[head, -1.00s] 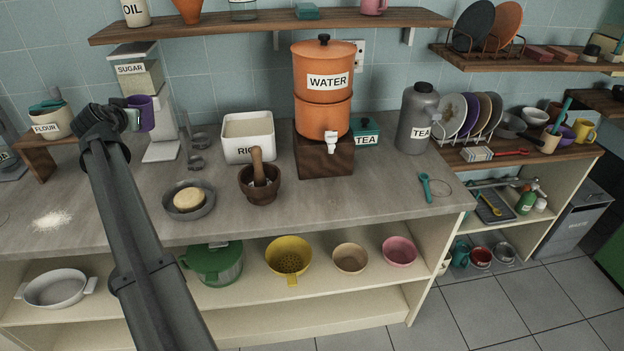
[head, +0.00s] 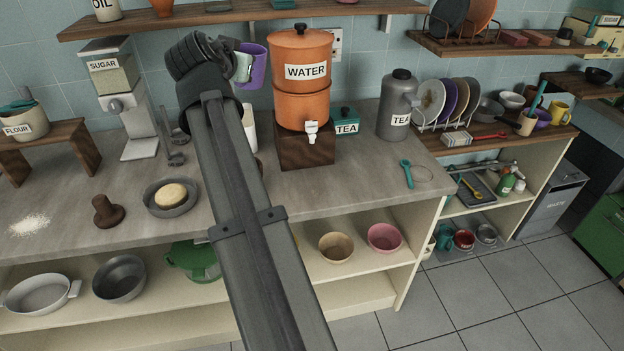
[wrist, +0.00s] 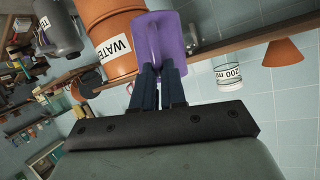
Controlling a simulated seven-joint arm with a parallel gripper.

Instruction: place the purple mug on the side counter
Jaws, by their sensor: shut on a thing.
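The purple mug (head: 253,66) is held up in the air, left of the orange water dispenser in the head view. My gripper (head: 240,68) is shut on it, and my arm hides part of it. In the wrist view the mug (wrist: 167,38) sits at the fingertips (wrist: 160,78), with its handle side toward the fingers. The counter at the right with a wooden top (head: 540,142), which I take as the side counter, is well to the right of my gripper.
The side counter bears a plate rack (head: 447,117), a white box (head: 456,139), a red spoon (head: 490,136), bowls and a yellow mug (head: 559,112). Its front edge has small bare patches. The water dispenser (head: 300,85) and grey tea jug (head: 397,105) stand between.

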